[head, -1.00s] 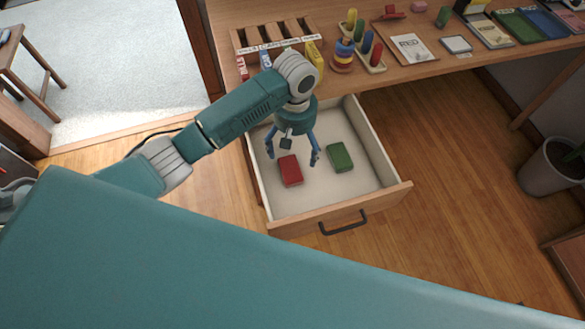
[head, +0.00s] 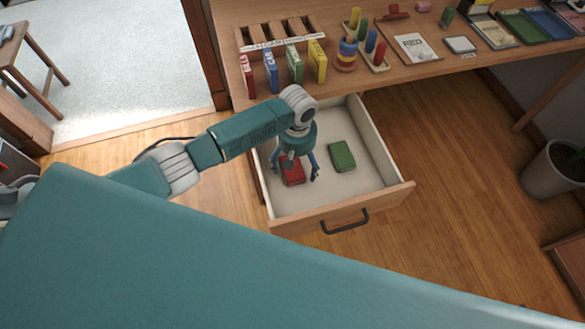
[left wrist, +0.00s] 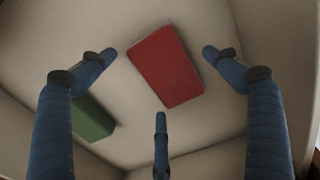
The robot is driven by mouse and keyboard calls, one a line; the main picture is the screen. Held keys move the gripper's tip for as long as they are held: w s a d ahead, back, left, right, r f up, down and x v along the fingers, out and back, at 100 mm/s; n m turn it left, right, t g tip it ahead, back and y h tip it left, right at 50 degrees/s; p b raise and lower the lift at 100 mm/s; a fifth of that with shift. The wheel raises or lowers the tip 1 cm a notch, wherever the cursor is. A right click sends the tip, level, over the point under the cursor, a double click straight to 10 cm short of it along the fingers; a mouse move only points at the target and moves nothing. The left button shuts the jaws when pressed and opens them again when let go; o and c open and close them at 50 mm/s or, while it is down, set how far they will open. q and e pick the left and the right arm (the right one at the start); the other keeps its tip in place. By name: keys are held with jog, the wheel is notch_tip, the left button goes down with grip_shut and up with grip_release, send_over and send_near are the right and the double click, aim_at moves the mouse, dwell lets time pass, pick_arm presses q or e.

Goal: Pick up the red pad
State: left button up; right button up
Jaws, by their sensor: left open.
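The red pad (head: 293,174) lies flat on the floor of the open drawer (head: 340,213). It also shows in the left wrist view (left wrist: 166,66), between the spread fingertips and apart from them. My left gripper (head: 294,172) is open inside the drawer, above the red pad, and partly hides it in the head view. In the left wrist view the left gripper (left wrist: 158,54) has its fingers on both sides of the pad, with a third finger below. My right gripper is not in view.
A green pad (head: 341,156) lies in the drawer to the right of the red one; it shows in the left wrist view (left wrist: 92,118) too. The drawer walls surround both. The desk above (head: 440,65) holds colored boxes, peg toys and booklets.

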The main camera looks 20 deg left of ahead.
aim_at(296, 166)
pick_arm(q)
jog(key=c, duration=1.1)
jog(key=shift+r, duration=0.15)
notch_tip(296, 166, up, 20)
jog(key=shift+f+p, duration=0.1)
jog(key=shift+p, duration=0.6)
